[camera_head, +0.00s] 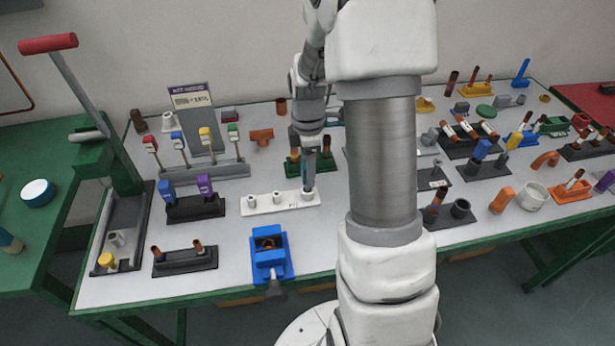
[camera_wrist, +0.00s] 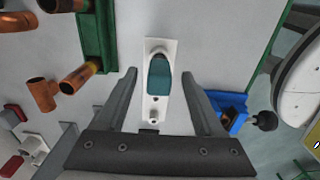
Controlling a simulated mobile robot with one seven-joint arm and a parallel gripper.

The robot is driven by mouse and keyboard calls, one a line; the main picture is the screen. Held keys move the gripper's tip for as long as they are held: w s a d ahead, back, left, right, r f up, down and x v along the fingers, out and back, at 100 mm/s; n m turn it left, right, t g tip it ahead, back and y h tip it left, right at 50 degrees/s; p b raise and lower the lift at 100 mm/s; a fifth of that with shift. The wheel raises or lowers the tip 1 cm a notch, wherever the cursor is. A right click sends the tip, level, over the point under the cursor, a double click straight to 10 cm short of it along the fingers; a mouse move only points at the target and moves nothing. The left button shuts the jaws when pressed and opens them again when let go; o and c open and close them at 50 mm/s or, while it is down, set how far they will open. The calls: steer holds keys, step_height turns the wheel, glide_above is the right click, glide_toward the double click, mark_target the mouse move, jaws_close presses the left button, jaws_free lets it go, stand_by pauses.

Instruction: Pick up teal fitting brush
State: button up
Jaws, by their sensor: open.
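The teal fitting brush (camera_wrist: 159,88) shows in the middle of the wrist view, over a white holder strip (camera_wrist: 152,112). It is seen almost end-on, so I cannot tell how it sits in the holder. In the head view the white holder (camera_head: 270,204) lies at the middle of the table, with my gripper (camera_head: 308,180) above its right end. My gripper also shows in the wrist view (camera_wrist: 161,74), open, with one finger on either side of the teal brush. No finger visibly touches it. In the head view my gripper largely hides the brush.
A blue vise (camera_head: 268,258) stands in front of the white holder. A green holder (camera_wrist: 97,35) with copper fittings is close behind it. A black holder (camera_head: 195,208) with blue and purple items is to the left. My arm hides part of the table right of it.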

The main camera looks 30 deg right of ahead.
step_height(320, 180, down, 4)
steer(key=shift+d+f, duration=0.1)
steer(key=shift+f, duration=0.15)
steer(key=shift+c, duration=0.3)
jaws_close()
steer(key=shift+r, duration=0.1)
